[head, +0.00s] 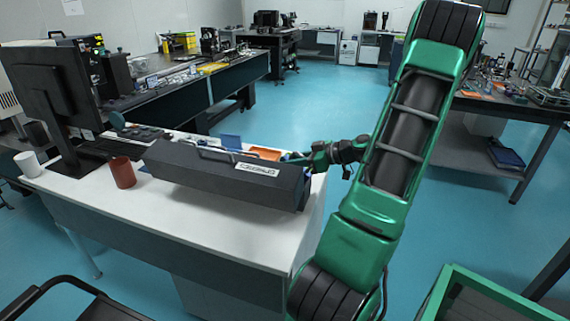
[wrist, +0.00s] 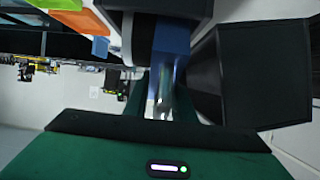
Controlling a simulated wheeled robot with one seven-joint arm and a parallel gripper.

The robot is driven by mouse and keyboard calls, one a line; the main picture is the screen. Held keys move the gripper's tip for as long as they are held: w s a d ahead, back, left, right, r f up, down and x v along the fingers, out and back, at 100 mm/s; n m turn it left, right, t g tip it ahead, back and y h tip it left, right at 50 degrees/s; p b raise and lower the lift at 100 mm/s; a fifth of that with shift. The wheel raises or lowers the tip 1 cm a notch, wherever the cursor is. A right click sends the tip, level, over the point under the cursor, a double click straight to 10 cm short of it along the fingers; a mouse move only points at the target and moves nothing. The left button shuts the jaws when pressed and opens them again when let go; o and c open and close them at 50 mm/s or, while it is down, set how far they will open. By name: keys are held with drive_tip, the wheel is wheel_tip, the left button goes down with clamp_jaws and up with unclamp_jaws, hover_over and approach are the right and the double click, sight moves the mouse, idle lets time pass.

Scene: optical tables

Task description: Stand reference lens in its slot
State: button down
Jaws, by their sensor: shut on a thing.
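My gripper (head: 302,160) is at the right end of the white desk, just behind the long dark case, and its fingertips are mostly hidden in the head view. In the wrist view my gripper (wrist: 160,100) is shut on a thin, shiny, glassy piece, which looks like the reference lens (wrist: 161,92). A blue block (wrist: 172,42) stands right beyond the fingertips, between dark shapes. I cannot make out the slot, or whether the lens touches anything. The lens does not show in the head view.
The long dark case (head: 225,173) with a handle and label lies along the white desk (head: 235,228). A red-brown cup (head: 123,172), a white mug (head: 27,164) and a monitor (head: 52,100) stand left. An orange tray (head: 265,153) and a blue item (head: 231,142) lie behind the case.

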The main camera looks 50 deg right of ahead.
drive_tip(key=c, duration=1.5)
unclamp_jaws()
drive_tip(key=shift+f, duration=0.1)
